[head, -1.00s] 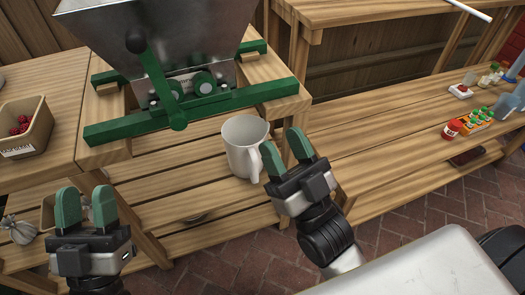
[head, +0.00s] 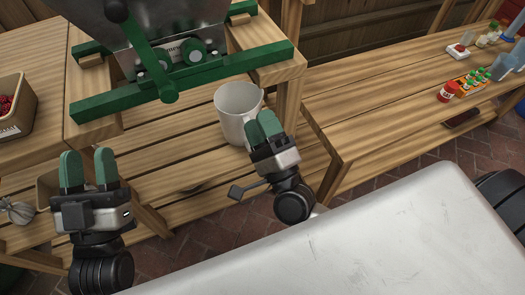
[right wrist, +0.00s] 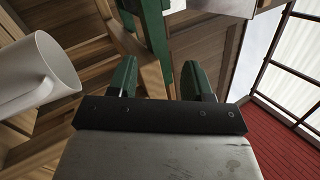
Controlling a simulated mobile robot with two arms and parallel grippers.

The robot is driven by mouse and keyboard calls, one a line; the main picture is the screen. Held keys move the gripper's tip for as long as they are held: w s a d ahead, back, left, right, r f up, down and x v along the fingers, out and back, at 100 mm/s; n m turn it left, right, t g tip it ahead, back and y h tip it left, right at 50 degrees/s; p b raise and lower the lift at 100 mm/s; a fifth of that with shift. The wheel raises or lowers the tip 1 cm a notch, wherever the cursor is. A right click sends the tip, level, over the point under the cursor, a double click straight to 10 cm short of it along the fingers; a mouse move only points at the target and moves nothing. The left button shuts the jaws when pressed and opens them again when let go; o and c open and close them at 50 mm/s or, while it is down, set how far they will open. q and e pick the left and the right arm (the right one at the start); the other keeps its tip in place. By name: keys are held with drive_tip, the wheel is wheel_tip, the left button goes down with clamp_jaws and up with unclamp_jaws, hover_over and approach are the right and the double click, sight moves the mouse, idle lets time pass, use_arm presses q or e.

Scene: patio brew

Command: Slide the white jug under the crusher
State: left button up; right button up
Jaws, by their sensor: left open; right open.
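The white jug (head: 237,108) stands upright on the lower slatted shelf, below and to the right of the crusher (head: 180,55) with its green frame and metal hopper. In the head view, my right gripper (head: 265,126) overlaps the jug's lower right side and hides part of its handle. In the right wrist view the jug (right wrist: 35,78) is at the left, outside the open fingers (right wrist: 160,80), with nothing between them. My left gripper (head: 88,170) is open and empty, low at the left in front of the shelf.
A wooden post (head: 288,70) stands right of the jug. A berry box (head: 14,105) is at the left. A small sack (head: 18,212) lies lower left.

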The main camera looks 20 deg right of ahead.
wheel_tip(320, 180, down, 8)
drive_tip(key=w+m+g+h, duration=0.2)
drive_tip(key=m+g, duration=0.1)
drive_tip(key=m, duration=0.7)
drive_tip(key=m+g, duration=0.2)
drive_tip(key=m, duration=0.5)
approach(241, 121)
drive_tip(key=s+r, duration=0.2)
drive_tip(key=s, duration=0.1)
use_arm(q)
drive_tip(key=shift+w+f+g, duration=0.4)
drive_tip(key=shift+f+g, duration=0.3)
use_arm(e)
drive_tip(key=shift+s+d+n, duration=0.1)
drive_tip(key=shift+d+n, duration=0.2)
drive_tip(key=shift+d, duration=0.15)
drive_tip(key=w, duration=1)
drive_tip(key=shift+b, duration=0.3)
use_arm(q)
drive_tip(key=shift+s+r+t+h, duration=0.2)
drive_tip(key=shift+s+r+t, duration=0.25)
drive_tip(key=shift+r+t, duration=0.25)
drive_tip(key=shift+s+r+t+h, duration=0.2)
drive_tip(key=shift+s+r+t, duration=0.25)
drive_tip(key=shift+r+t, duration=0.2)
use_arm(e)
drive_tip(key=shift+w, duration=0.45)
clamp_jaws()
